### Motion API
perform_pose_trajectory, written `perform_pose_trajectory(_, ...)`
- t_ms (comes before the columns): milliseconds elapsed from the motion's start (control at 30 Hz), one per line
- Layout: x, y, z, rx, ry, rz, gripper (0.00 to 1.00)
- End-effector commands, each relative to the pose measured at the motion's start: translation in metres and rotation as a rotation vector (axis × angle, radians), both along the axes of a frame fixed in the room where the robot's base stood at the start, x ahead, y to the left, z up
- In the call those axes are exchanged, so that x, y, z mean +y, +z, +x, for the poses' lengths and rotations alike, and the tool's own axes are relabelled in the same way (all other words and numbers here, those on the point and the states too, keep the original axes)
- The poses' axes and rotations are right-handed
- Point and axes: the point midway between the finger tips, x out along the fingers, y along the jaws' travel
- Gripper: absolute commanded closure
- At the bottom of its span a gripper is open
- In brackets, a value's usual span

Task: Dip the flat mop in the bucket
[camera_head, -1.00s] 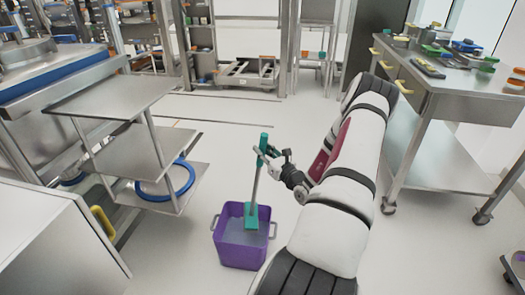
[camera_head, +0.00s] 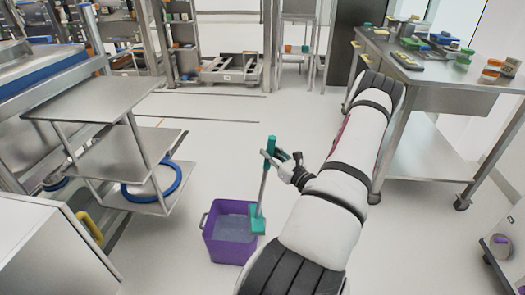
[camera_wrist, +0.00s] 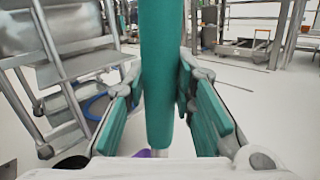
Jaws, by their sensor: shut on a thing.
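The flat mop (camera_head: 263,187) has a teal grip, a grey shaft and a teal head (camera_head: 258,221). My gripper (camera_head: 272,158) is shut on the mop's teal grip, which also stands between the fingers in the wrist view (camera_wrist: 158,80). The mop leans slightly, its head at the lower end. The purple bucket (camera_head: 228,252) stands on the floor and holds greyish liquid. The mop head shows in front of the bucket's right rim in the head view; I cannot tell whether it touches the rim. In the wrist view only a sliver of purple shows.
A stepped steel stand (camera_head: 95,85) with a blue ring (camera_head: 150,190) is on the left. A steel table (camera_head: 440,85) with tools and containers is on the right. A low trolley (camera_head: 232,70) stands at the back. The middle floor is clear.

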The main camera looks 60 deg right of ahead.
Motion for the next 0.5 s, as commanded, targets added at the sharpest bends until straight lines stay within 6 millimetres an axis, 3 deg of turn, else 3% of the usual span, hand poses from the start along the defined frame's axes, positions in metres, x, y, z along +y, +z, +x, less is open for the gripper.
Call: perform_pose_trajectory(500,-0.008,0.001,-0.055,-0.002,-0.002,-0.003,1.0)
